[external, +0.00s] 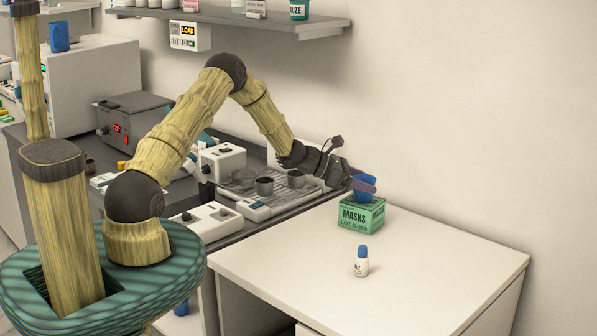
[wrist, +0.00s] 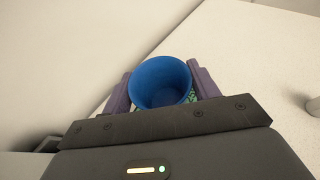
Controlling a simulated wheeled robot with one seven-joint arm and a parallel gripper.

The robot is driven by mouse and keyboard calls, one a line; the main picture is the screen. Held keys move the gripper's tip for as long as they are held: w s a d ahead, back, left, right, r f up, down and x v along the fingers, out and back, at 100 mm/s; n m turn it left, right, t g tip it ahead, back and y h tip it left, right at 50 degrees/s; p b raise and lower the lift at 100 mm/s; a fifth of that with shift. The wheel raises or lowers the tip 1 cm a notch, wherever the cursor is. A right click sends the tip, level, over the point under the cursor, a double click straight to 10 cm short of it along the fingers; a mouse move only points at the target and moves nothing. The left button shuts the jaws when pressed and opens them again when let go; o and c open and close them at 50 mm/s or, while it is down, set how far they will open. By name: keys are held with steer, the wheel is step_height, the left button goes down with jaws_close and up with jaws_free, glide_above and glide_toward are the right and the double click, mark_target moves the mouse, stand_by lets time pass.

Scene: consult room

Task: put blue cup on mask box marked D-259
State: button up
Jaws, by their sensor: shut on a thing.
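The blue cup (external: 364,190) is between the purple fingers of my gripper (external: 362,184), which is shut on it. In the wrist view the cup (wrist: 160,83) is upright, its open mouth facing the camera, with a finger on each side. The green mask box (external: 361,217) stands on the white table, directly below the cup. Its label reads MASKS with a lot number starting D-2; the last digits are too small to be sure of. The cup's base is at the box's top; I cannot tell whether they touch. A sliver of green box (wrist: 193,96) shows beside the cup.
A small white bottle with a blue cap (external: 361,262) stands in front of the box on the white table (external: 450,262). The wall is close behind. A tray with metal cups (external: 264,186) lies left of the table. Another blue mug (external: 59,37) stands far left.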

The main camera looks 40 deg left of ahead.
steer(key=shift+f, duration=0.1)
steer(key=o, duration=0.9)
steer(key=shift+o, duration=0.2)
steer(key=shift+r, duration=0.3)
steer(key=b+v, duration=0.3)
steer(key=v, duration=0.9)
steer(key=shift+f, duration=0.2)
steer(key=shift+s, duration=0.1)
